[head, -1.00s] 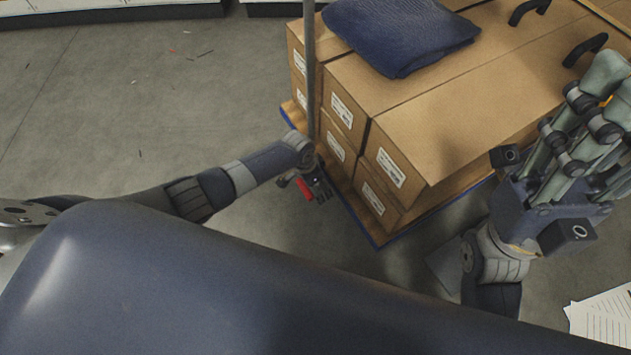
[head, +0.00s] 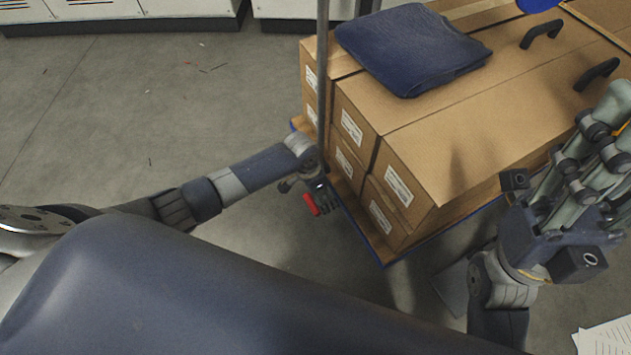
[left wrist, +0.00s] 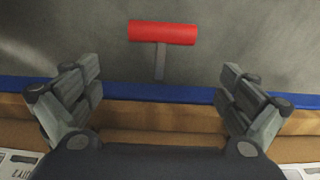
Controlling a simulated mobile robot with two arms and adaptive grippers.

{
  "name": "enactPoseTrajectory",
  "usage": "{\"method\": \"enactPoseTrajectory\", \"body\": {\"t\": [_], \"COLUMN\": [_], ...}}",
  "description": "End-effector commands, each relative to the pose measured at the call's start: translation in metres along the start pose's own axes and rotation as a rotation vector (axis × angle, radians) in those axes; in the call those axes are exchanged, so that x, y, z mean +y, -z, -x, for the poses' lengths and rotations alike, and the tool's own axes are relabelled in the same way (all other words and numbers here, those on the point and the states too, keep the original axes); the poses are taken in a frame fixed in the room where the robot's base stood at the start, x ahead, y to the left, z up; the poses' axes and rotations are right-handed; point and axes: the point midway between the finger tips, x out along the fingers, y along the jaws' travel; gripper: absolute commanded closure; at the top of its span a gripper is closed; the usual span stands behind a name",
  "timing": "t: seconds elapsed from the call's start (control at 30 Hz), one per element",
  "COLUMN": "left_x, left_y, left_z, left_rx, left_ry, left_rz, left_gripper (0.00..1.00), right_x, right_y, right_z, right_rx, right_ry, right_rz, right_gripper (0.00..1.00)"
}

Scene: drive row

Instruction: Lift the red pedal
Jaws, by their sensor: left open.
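The red pedal (left wrist: 162,33) is a short red bar on a thin grey stem, low beside the blue edge of the loaded cart (left wrist: 150,90). It lies beyond and between the fingertips of my open left gripper (left wrist: 160,78), untouched, with clear space on both sides. In the head view the pedal (head: 311,204) shows partly beside my left gripper (head: 322,196), which is down by the cart's near left corner. My right gripper (head: 598,135) is raised at the right, in front of the boxes; its fingertips run toward the picture's edge and its grip is unclear.
Cardboard boxes (head: 470,145) fill the cart, with a folded dark blue cloth (head: 410,45) on top. A grey upright pole (head: 322,90) stands at the cart's left corner. Papers (head: 605,340) lie at lower right. The floor (head: 150,110) at left is mostly clear.

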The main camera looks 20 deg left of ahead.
Motion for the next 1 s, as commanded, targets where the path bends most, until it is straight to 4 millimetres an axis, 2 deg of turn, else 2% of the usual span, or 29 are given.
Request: {"method": "enactPoseTrajectory", "body": {"t": [0.2,0.4,1.0], "left_x": [-0.001,0.000,0.000], "left_y": [0.000,0.000,-0.001], "left_z": [0.036,0.056,0.060], "left_rx": [0.000,-0.001,-0.002], "left_ry": [0.002,0.000,0.000], "left_rz": [-0.002,-0.001,0.000], "left_gripper": [0.01,0.01,0.01], "right_x": [0.000,0.000,0.000], "right_y": [0.000,0.000,0.000], "right_z": [0.000,0.000,0.000], "right_rx": [0.000,0.000,0.000], "right_ry": [0.000,0.000,0.001], "right_rz": [0.000,0.000,-0.001], "right_gripper": [0.60,0.60,0.60]}}
